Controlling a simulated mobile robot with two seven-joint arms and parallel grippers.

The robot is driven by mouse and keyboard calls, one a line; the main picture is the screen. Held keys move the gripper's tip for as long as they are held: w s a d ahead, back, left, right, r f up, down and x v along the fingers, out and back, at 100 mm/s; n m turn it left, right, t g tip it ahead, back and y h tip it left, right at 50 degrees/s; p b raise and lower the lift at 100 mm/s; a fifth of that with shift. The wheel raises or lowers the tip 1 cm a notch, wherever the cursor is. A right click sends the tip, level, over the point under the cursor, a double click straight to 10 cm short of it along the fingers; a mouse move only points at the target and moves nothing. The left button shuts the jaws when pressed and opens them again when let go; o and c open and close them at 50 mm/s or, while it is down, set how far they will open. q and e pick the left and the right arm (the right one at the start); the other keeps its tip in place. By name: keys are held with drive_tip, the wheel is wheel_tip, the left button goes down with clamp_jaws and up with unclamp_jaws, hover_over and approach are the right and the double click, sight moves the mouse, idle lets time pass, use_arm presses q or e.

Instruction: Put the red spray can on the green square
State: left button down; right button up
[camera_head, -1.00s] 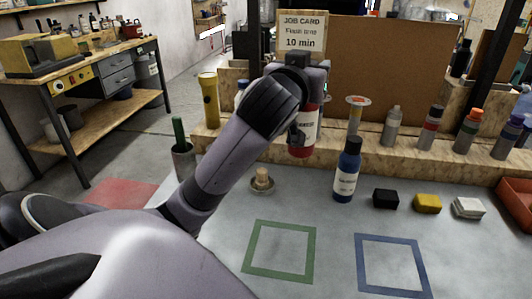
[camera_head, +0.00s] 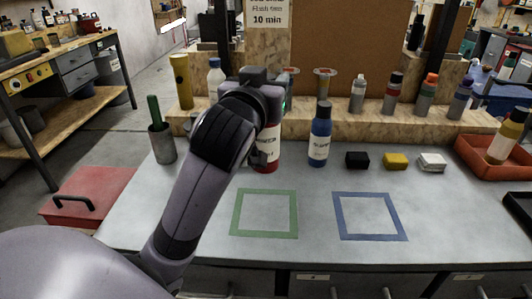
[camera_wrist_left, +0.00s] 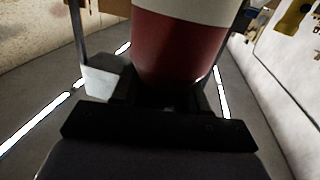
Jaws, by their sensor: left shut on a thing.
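The red spray can (camera_head: 268,157) has a white label and stands upright in my left gripper (camera_head: 260,145), which is shut on it. Its top is hidden behind the gripper. In the left wrist view the can's red body (camera_wrist_left: 178,50) fills the space between the fingers. The green square (camera_head: 265,236) is an empty outline on the grey bench, in front of the can. The can is beyond its far edge; I cannot tell whether its base touches the bench. My right gripper is not in view.
An empty blue square (camera_head: 342,220) lies right of the green one. Black, yellow and white blocks (camera_head: 396,160) sit farther right. A grey cup (camera_head: 163,145) stands left of my arm.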

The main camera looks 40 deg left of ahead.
sight(268, 147)
use_arm(q)
wheel_tip(268, 147, down, 13)
drive_tip(key=b, duration=0.2)
drive_tip(key=shift+f+b, duration=0.15)
drive_tip(key=shift+b, duration=0.15)
drive_tip(key=shift+f, duration=0.15)
drive_tip(key=c, duration=0.6)
unclamp_jaws()
